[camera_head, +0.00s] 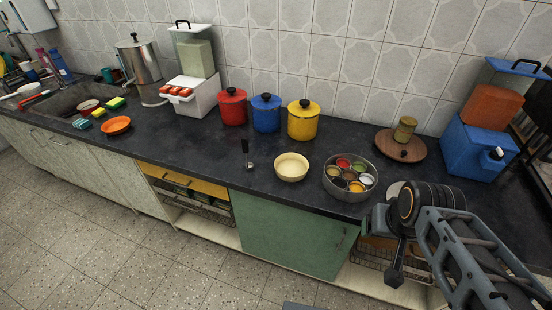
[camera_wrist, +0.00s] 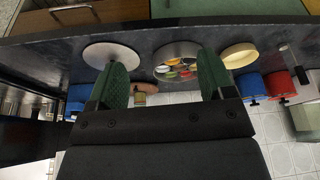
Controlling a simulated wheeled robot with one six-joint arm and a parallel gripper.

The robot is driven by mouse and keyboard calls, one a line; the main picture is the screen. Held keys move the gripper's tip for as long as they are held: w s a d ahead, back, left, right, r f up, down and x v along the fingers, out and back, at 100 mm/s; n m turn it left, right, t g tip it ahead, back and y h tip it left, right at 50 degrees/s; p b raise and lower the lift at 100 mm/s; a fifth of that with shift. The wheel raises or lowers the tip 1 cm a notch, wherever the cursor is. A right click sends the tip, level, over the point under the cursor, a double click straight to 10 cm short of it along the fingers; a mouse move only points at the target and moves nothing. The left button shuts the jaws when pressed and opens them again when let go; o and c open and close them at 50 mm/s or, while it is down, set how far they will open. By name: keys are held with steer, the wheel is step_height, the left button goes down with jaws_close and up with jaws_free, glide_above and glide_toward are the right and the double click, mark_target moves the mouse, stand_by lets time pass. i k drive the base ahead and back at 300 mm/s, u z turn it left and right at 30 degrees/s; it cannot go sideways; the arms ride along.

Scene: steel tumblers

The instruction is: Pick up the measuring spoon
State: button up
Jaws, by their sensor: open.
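The measuring spoon appears to be the dark-handled spoon (camera_head: 246,153) in the head view, its handle upright and its small bowl low on the dark counter, left of a cream bowl (camera_head: 291,167). In the upside-down wrist view a thin dark handle that seems to be the same spoon (camera_wrist: 284,47) shows near the right edge. My gripper (camera_head: 376,217) is at the counter's front edge, at the right of the head view, well away from the spoon. In the wrist view its two green fingers (camera_wrist: 163,70) are wide apart with nothing between them.
A round steel spice box (camera_head: 349,194) with small cups stands between the cream bowl and my gripper. A steel lid (camera_wrist: 112,52) lies beside it. Red (camera_head: 232,106), blue (camera_head: 266,113) and yellow (camera_head: 303,120) canisters stand behind.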

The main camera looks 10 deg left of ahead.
mark_target(250, 167)
steer(key=u, duration=0.45)
steer(key=k, duration=1.15)
steer(key=u, duration=1.35)
steer(key=i, duration=0.65)
steer(key=u, duration=0.5)
steer(key=i, duration=1.25)
steer(key=z, duration=0.65)
steer(key=i, duration=0.8)
steer(key=z, duration=1.3)
steer(key=i, duration=0.4)
steer(key=z, duration=0.35)
